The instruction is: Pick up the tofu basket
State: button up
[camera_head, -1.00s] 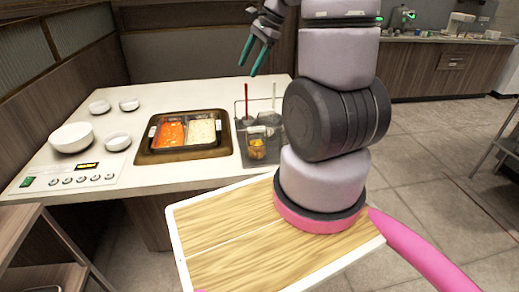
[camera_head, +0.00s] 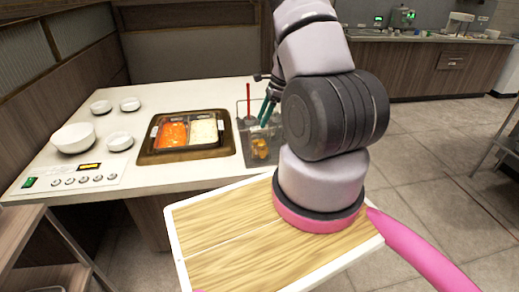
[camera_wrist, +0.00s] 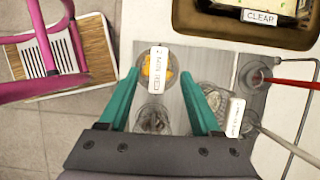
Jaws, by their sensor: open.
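A rack (camera_head: 247,158) at the right end of the counter holds several small baskets or cups. One basket with yellow-orange pieces (camera_head: 260,149) is at its front; it also shows in the wrist view (camera_wrist: 169,72), beside a white label (camera_wrist: 157,82). Another, mesh-like basket (camera_wrist: 153,119) sits between my fingers nearer the palm. I cannot tell from the contents which one is the tofu basket. My gripper (camera_head: 267,111) is over the rack, with its green fingers pointing down. In the wrist view my gripper (camera_wrist: 161,73) is open, its fingers on either side of the label, apparently empty.
A sunken well (camera_head: 184,150) with red and pale sauces is left of the rack. A red handle (camera_wrist: 290,83) and wire frame rise beside the baskets. White bowls (camera_head: 73,138) and a control panel (camera_head: 80,178) are at the left. The counter's middle back is clear.

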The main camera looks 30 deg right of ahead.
aim_at(259, 128)
jog(key=x, duration=0.5)
jog(key=shift+s+d+f, duration=0.15)
jog(key=shift+s+d, duration=0.05)
jog(key=shift+d, duration=0.05)
grip_shut()
